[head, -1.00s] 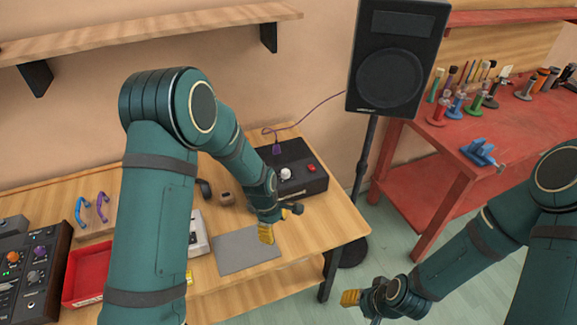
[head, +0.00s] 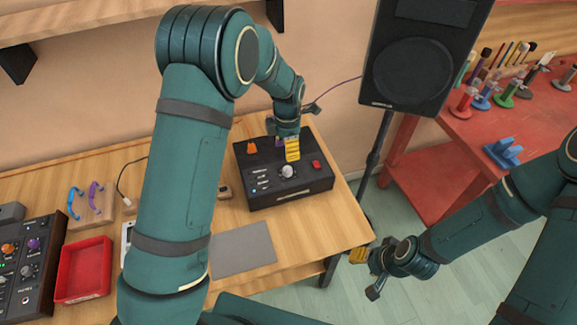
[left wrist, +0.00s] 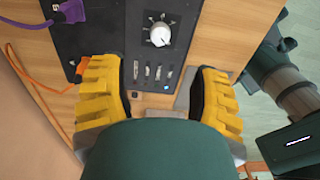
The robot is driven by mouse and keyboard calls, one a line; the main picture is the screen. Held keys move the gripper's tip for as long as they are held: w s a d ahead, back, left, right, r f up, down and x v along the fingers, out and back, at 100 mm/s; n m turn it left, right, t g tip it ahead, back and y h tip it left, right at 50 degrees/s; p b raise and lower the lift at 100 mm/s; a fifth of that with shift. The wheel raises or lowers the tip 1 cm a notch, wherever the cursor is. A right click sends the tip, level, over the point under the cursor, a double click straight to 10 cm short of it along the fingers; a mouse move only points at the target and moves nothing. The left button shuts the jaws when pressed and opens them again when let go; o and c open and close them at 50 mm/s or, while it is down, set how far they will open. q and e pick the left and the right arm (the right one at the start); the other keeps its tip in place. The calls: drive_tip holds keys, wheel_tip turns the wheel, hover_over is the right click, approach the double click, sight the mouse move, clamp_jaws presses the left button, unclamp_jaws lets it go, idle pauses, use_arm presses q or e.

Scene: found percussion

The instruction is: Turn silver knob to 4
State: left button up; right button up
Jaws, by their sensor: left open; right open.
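The silver knob (head: 289,171) sits on top of a black box (head: 290,195) at the right end of the wooden table. In the left wrist view the silver knob (left wrist: 159,36) has white tick marks around it; the numbers are too small to read. My left gripper (head: 290,149) is above the box, behind the knob in the head view. In the left wrist view its yellow fingers (left wrist: 157,92) are spread wide and empty, with the knob beyond them and apart from them. My right gripper (head: 366,272) is open and empty over the floor.
The box also bears a red button (head: 316,164), small sliders (left wrist: 147,72), an orange plug (left wrist: 82,68) and a purple plug (left wrist: 70,11) with cables. A grey mat (head: 243,250) lies in front. A speaker (head: 417,62) stands to the right. A red tray (head: 83,270) is at left.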

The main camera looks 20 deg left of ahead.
sight(287, 169)
use_arm(q)
wheel_tip(287, 169, down, 11)
drive_tip(key=shift+r, duration=0.1)
idle(0.4)
clamp_jaws()
